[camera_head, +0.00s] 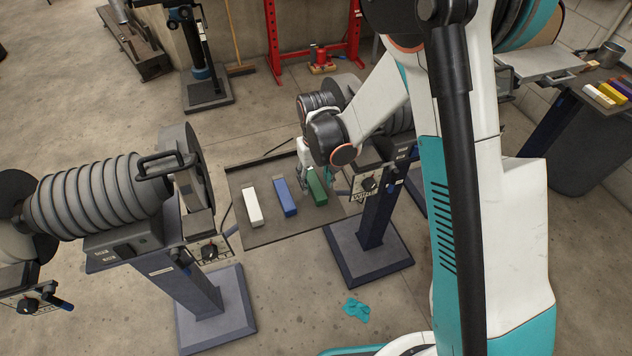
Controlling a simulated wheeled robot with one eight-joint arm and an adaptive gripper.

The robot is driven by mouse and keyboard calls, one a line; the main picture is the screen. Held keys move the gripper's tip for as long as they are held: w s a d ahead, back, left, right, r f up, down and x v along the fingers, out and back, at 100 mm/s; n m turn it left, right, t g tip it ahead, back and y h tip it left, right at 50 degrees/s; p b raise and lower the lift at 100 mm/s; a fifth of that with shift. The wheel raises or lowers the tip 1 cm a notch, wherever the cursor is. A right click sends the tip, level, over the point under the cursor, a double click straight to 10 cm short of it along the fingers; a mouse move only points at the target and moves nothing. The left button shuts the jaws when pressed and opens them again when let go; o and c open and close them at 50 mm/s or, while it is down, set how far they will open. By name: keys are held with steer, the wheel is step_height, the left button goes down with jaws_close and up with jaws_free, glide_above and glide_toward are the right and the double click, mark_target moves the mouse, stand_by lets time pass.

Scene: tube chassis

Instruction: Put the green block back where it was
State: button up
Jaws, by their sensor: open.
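The green block (317,189) lies on a dark flat tray (262,237), at the right end of a row of blocks. A blue block (286,197) lies to its left and a white block (253,206) further left. My gripper (302,170) is open just above and behind the green block, at its far end. My wrist hides part of the gripper, and I cannot tell whether the fingers touch the block.
Grey grinding machines on blue pedestals stand left (105,195) and right (372,220) of the tray. A teal cloth (356,310) lies on the floor.

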mark_target(316, 185)
step_height(316, 185, up, 10)
steer(key=p, duration=0.2)
steer(key=shift+f, duration=0.25)
stand_by(1.9)
